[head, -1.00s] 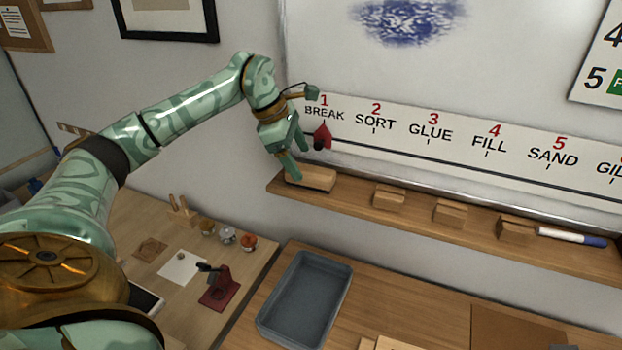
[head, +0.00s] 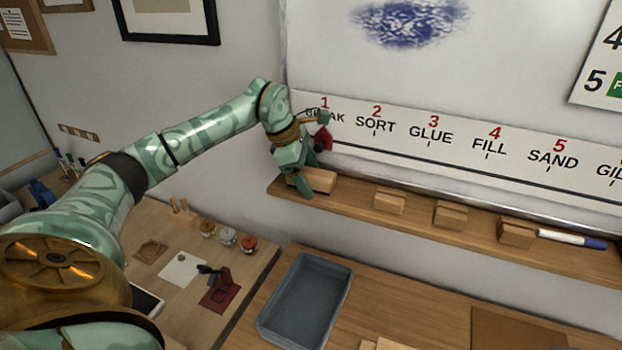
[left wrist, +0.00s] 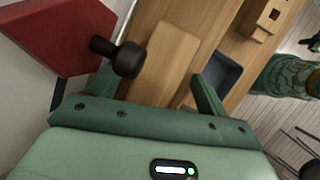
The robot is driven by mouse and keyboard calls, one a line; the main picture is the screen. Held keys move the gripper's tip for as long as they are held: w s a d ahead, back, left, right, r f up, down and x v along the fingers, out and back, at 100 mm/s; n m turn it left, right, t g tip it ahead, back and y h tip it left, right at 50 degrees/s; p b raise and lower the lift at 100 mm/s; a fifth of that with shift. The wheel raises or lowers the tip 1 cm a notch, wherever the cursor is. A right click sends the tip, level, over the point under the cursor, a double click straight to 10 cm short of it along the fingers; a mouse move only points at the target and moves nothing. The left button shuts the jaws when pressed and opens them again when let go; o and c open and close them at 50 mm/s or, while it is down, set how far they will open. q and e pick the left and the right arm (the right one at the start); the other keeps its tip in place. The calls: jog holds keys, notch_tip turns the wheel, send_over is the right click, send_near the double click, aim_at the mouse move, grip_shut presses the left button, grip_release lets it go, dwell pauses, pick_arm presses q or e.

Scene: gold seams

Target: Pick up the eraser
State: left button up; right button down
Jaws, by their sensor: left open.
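The eraser, a pale wooden block (head: 318,180), lies at the left end of the wooden ledge (head: 350,197) under the whiteboard. My left gripper (head: 299,184) is low over it, fingers pointing down and partly covering its left half. In the left wrist view the eraser (left wrist: 160,62) appears between the open fingers of my left gripper (left wrist: 155,88). Nothing is held. Whether a finger touches the eraser I cannot tell. My right gripper is not in view.
Wooden blocks (head: 389,201) and a white pen (head: 565,238) lie further right on the ledge. A grey tray (head: 345,290) stands below on the table.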

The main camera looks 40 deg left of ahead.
aim_at(316, 172)
pick_arm(q)
jog(key=c, duration=1.2)
jog(key=shift+c, duration=0.2)
jog(key=shift+r, duration=0.1)
notch_tip(316, 172, up, 4)
jog(key=shift+w+f, duration=0.1)
jog(key=shift+f, duration=0.05)
jog(key=s+a+b, duration=0.1)
jog(key=s+a, duration=0.2)
jog(key=s, duration=0.1)
jog(key=s+a+b, duration=0.2)
jog(key=s+a, duration=0.2)
jog(key=s+a+b, duration=0.1)
jog(key=s+a, duration=0.2)
jog(key=s, duration=0.2)
jog(key=shift+a, duration=0.2)
jog(key=shift+c, duration=0.9)
jog(key=shift+s+a+b, duration=0.35)
jog(key=shift+s+a, duration=0.1)
jog(key=shift+s, duration=0.2)
